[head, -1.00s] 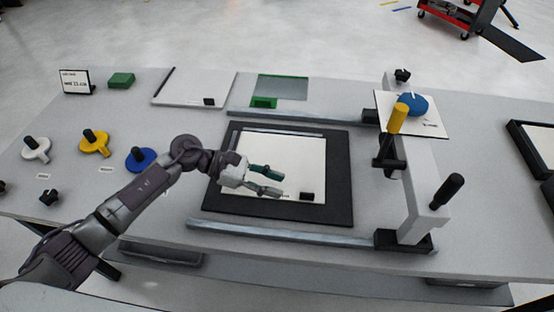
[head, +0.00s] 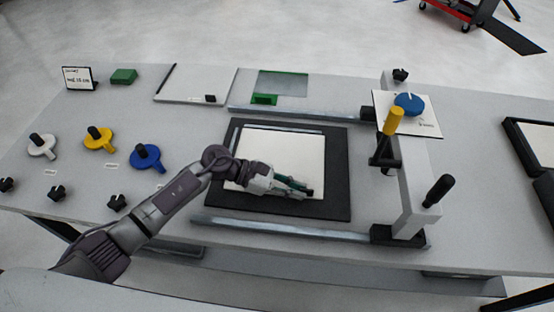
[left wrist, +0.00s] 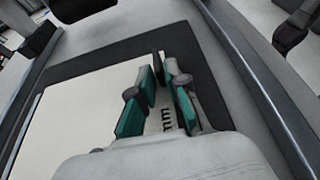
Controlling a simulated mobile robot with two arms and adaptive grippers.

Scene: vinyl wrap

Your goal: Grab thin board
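The thin white board (head: 290,150) lies on a black mat (head: 335,165) in the middle of the table. A small black block (head: 309,193) sits at its near right corner. My left gripper (head: 292,189) is low over the near right part of the board, its fingertips at the block. In the left wrist view, the green-padded fingers (left wrist: 161,80) are close together, with a narrow gap. A dark piece (left wrist: 161,62) shows at their tips; I cannot tell whether they grip it. The board (left wrist: 80,105) spreads to the left there. My right gripper is not in view.
Metal rails (head: 300,232) run in front of and behind the mat. An upright frame with a yellow handle (head: 393,120) stands to the right. White, yellow and blue knobs (head: 146,157) are at left. Another white board (head: 190,84) lies at the back.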

